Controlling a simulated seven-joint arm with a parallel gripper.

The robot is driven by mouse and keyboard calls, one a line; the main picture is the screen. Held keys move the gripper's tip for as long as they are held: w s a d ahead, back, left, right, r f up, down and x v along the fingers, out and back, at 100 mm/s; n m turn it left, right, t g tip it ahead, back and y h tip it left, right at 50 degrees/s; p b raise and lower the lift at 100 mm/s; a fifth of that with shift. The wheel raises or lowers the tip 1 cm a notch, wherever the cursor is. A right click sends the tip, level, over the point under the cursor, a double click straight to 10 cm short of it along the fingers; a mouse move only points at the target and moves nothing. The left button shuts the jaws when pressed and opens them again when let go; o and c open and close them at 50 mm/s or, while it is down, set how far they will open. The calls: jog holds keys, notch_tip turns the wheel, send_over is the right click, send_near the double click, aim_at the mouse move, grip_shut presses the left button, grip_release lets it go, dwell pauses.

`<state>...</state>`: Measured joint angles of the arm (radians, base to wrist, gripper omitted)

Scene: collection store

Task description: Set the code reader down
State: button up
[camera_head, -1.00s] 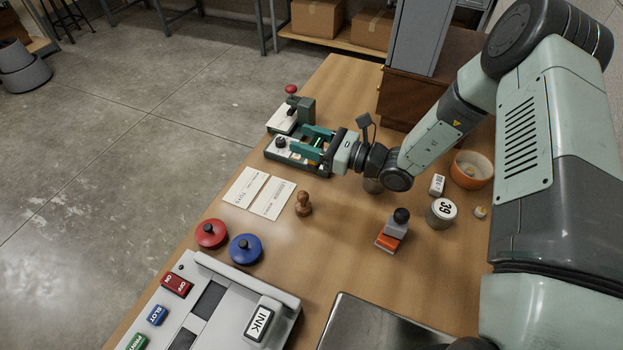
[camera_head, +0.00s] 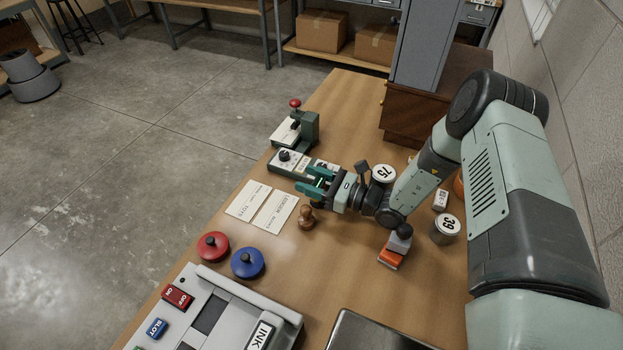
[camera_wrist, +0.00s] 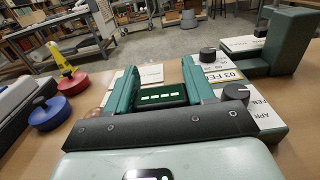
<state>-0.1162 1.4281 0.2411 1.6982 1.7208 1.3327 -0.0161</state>
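The code reader (camera_wrist: 161,96) is a dark block with a row of lit green bars. It sits between the two teal fingers of my gripper (camera_wrist: 160,88), which are shut on it. In the head view my gripper (camera_head: 316,183) holds it above the table, beside the near edge of the date unit. Only a little green glow of the reader shows there. Its underside is hidden, so I cannot tell how far it is from the table.
The date unit (camera_head: 290,156) with black knobs lies just beyond my gripper. Two paper cards (camera_head: 262,206), a wooden stamp (camera_head: 307,218), red (camera_head: 213,246) and blue (camera_head: 247,263) round pieces, an orange-based stamp (camera_head: 392,257) and a tin marked 75 (camera_head: 383,174) stand around. Bare wood lies in front.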

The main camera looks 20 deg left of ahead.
aim_at(323, 184)
jog(key=o, duration=0.4)
jog(key=shift+o, duration=0.2)
jog(key=shift+r, duration=0.2)
jog(key=d, duration=0.1)
jog(key=d+r, duration=0.1)
jog(key=d, duration=0.1)
notch_tip(323, 184, up, 5)
jog(key=shift+r, duration=0.45)
